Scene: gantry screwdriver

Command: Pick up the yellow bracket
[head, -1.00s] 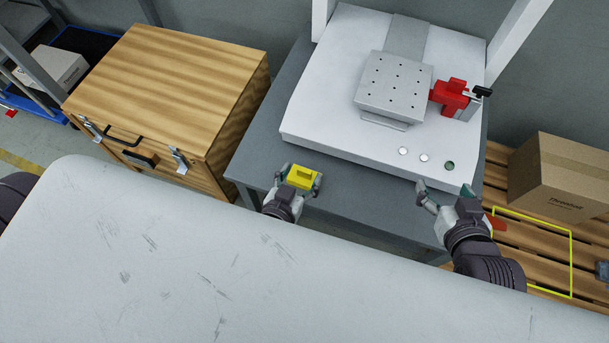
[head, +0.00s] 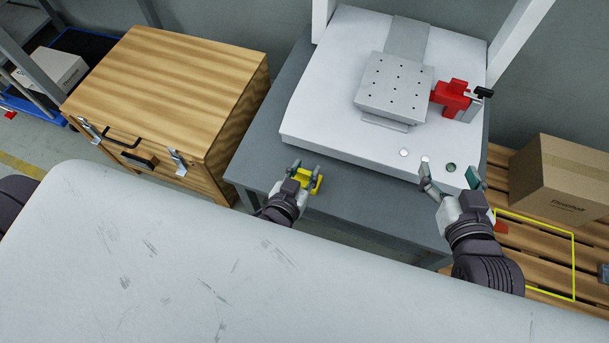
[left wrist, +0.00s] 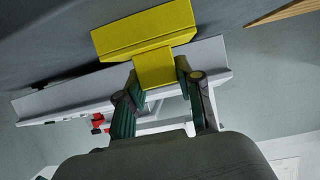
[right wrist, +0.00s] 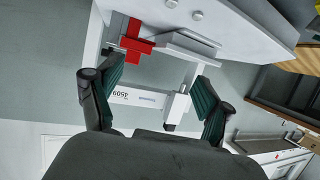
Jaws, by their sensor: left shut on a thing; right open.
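The yellow bracket (head: 316,184) is at the front left of the grey table in the head view, partly hidden by my left gripper (head: 305,174). In the left wrist view the yellow bracket (left wrist: 145,34) fills the upper middle, its narrow part between the fingers of my left gripper (left wrist: 154,92). The left gripper is shut on that narrow part. I cannot tell whether the bracket touches the table. My right gripper (head: 449,184) is open and empty at the front right edge of the white machine base. Its spread fingers (right wrist: 160,95) also show in the right wrist view.
The white machine base (head: 320,115) carries a perforated grey plate (head: 395,86) and a red clamp (head: 453,96). A wooden cabinet (head: 180,85) stands to the left. A cardboard box (head: 565,180) rests on a pallet at right. The grey table (head: 262,150) has bare room around the bracket.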

